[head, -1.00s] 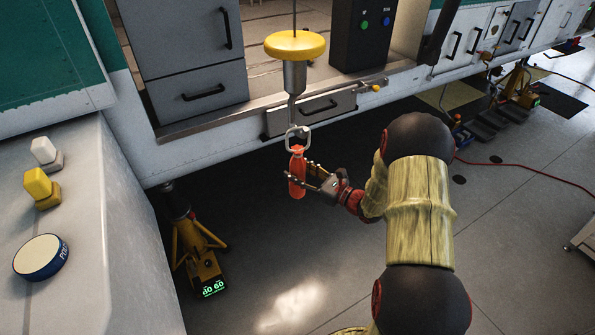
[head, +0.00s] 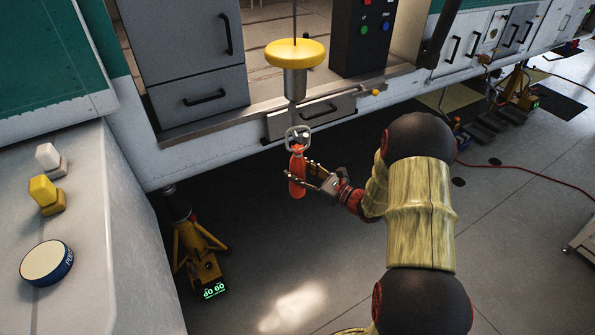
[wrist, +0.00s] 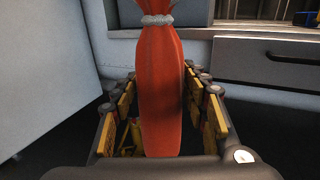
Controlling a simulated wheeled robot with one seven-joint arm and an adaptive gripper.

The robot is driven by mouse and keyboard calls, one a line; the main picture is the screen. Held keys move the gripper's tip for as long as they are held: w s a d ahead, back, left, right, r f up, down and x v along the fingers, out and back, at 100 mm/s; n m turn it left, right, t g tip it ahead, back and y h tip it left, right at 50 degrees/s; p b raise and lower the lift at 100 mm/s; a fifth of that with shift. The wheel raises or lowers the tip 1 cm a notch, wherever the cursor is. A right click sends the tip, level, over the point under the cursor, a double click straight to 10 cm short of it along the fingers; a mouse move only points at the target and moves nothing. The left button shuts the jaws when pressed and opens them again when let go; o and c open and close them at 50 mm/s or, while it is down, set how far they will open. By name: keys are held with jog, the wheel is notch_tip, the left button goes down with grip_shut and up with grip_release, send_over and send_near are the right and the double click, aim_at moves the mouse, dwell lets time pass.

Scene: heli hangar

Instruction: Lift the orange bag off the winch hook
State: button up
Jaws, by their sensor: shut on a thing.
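The orange bag (head: 297,176) hangs upright below the winch hook (head: 297,136), under the yellow disc (head: 295,52) on its cable. My gripper (head: 306,178) reaches it from the right and is shut on the bag. In the wrist view the bag (wrist: 160,90) stands upright between my two fingers, with a grey tie around its neck. The bag's top and the hook are out of the wrist view. In the head view the bag's top meets the metal ring of the hook; I cannot tell whether it is still looped over it.
The helicopter's side with a drawer (head: 313,115) and a sill is just behind the hook. A yellow jack (head: 199,250) stands at lower left. A grey console (head: 95,250) with switches and a knob (head: 46,262) is at left. The floor below the bag is clear.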

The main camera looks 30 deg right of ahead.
aim_at(304, 167)
jog(key=shift+r+p, duration=1)
jog(key=shift+r, duration=0.55)
jog(key=shift+s, duration=0.1)
jog(key=s+p, duration=0.2)
jog(key=s, duration=0.8)
jog(key=shift+s+d, duration=0.2)
jog(key=shift+s, duration=0.2)
dwell(1.1)
dwell(0.5)
